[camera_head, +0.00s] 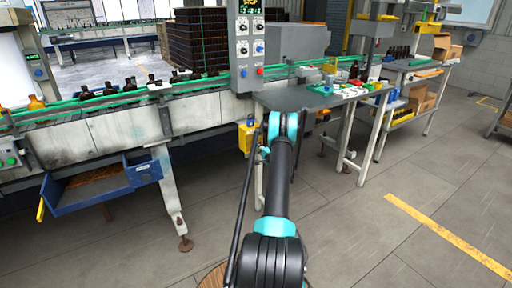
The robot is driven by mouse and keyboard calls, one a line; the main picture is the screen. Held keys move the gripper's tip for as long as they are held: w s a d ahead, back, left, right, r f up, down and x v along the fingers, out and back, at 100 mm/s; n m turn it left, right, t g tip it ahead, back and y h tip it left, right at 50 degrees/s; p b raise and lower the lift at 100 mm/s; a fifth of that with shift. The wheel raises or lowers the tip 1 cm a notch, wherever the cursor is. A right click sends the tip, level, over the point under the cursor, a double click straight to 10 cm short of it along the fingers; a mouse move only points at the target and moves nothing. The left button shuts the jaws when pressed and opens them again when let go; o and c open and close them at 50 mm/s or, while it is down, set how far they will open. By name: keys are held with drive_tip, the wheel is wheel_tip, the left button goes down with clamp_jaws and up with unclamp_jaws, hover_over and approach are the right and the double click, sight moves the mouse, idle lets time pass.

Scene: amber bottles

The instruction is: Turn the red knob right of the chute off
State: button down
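A small red knob or button (260,71) sits at the lower right of the grey control panel (246,88). A blue one (243,73) sits to its left, and several dark dials are above. Their settings are too small to read. A blue sloping trough (100,198), perhaps the chute, hangs under the conveyor at left with brown material in it. My arm reaches forward from the bottom middle to a teal joint below and right of the panel. My gripper cannot be made out.
The conveyor (115,118) with green rails carries dark bottles (131,84) along the left. A grey worktable (295,98) with small items stands right of the panel. A yellow box (246,137) hangs below the panel. The floor at right is clear, with a yellow line (440,232).

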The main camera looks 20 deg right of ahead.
drive_tip(key=shift+f+n, duration=0.1)
drive_tip(key=shift+n, duration=0.3)
drive_tip(key=c, duration=1.6)
unclamp_jaws()
drive_tip(key=shift+s, duration=0.1)
drive_tip(key=s, duration=0.4)
drive_tip(key=s+d, duration=0.1)
drive_tip(key=s, duration=0.6)
drive_tip(key=shift+s+d, duration=0.15)
drive_tip(key=shift+s, duration=0.25)
